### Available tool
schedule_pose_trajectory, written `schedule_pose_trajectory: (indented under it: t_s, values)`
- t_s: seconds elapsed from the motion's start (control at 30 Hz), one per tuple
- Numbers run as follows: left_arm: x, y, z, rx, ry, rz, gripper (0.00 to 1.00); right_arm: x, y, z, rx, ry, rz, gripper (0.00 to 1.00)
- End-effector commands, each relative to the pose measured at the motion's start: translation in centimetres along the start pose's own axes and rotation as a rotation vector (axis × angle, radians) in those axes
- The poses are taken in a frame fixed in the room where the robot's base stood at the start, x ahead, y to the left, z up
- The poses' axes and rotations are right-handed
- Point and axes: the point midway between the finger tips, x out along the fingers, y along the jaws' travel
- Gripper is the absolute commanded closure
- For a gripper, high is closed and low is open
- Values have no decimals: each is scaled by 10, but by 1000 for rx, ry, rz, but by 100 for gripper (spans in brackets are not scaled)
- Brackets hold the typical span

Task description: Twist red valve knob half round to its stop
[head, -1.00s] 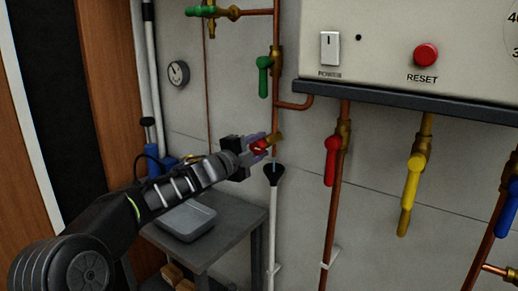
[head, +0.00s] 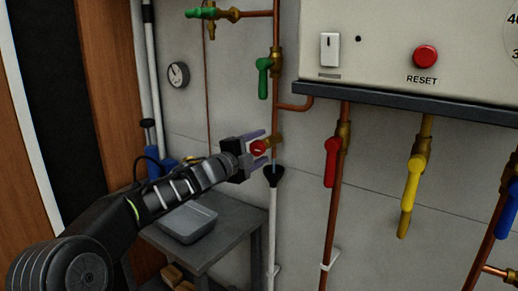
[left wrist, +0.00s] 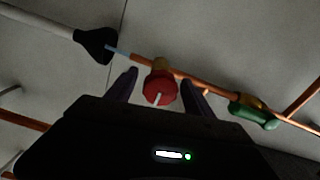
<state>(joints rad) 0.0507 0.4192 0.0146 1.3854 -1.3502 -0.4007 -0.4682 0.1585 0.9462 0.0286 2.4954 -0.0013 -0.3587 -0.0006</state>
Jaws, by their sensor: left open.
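The red valve knob (head: 258,147) sits on a brass fitting (head: 274,142) at the lower end of a copper pipe. In the left wrist view the knob (left wrist: 159,87) is round with a white mark line on its face. My left gripper (head: 257,149) is open, with one finger on either side of the knob. In the left wrist view its fingers (left wrist: 160,88) stand apart, with gaps to the knob. My right gripper is not in view.
A black funnel (head: 273,174) on a white pipe sits just below the fitting. A green lever (head: 263,77) is above. Red (head: 332,161) and yellow (head: 413,180) levers hang to the right. A grey tray (head: 187,222) rests on a small table below my arm.

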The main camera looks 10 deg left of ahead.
Motion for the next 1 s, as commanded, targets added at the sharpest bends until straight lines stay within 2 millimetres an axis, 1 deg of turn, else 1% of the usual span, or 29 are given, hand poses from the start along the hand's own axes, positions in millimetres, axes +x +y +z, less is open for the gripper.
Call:
schedule_pose_trajectory:
  t_s: [0.17,0.4,0.53,0.67,1.0]
  values:
    - [-16,1,1,1,-1,-1,39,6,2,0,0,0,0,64]
    - [-56,1,1,0,-2,-1,39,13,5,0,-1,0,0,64]
    - [-72,1,1,1,-1,0,39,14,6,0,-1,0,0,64]
    - [-77,0,0,1,-1,0,39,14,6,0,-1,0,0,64]
    - [-77,1,1,-19,-2,1,39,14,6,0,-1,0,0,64]
